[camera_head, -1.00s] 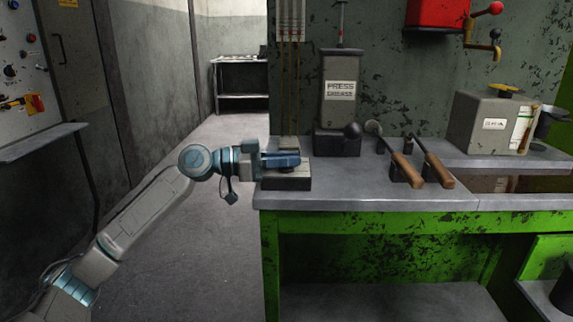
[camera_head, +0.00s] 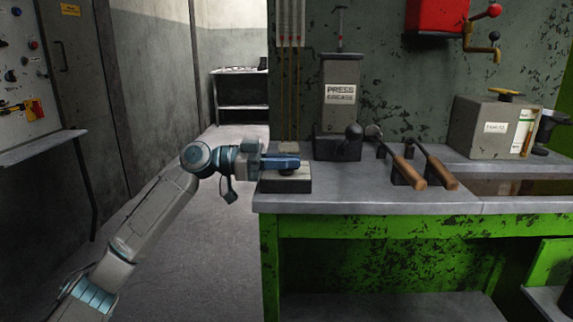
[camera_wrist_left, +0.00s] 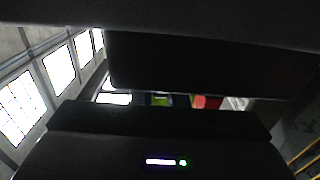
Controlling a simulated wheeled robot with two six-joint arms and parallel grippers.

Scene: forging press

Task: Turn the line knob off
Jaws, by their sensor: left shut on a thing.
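My left gripper (camera_head: 283,162) reaches in from the left, level, above a low dark block (camera_head: 287,185) on the left corner of the bench. Its blue fingers are shut on a small dark part on top of this block, which I take to be the line knob (camera_head: 288,172). The fingers mostly cover the knob, so its angle cannot be read. In the left wrist view the dark gripper parts fill most of the picture and the knob cannot be made out. My right gripper is not in view.
A grey press box (camera_head: 339,95) with a ball-ended lever stands behind the block. Two wooden-handled levers (camera_head: 408,172) lie to its right. A grey box (camera_head: 492,125) stands farther right. A control panel (camera_head: 25,75) is at far left. The floor between is clear.

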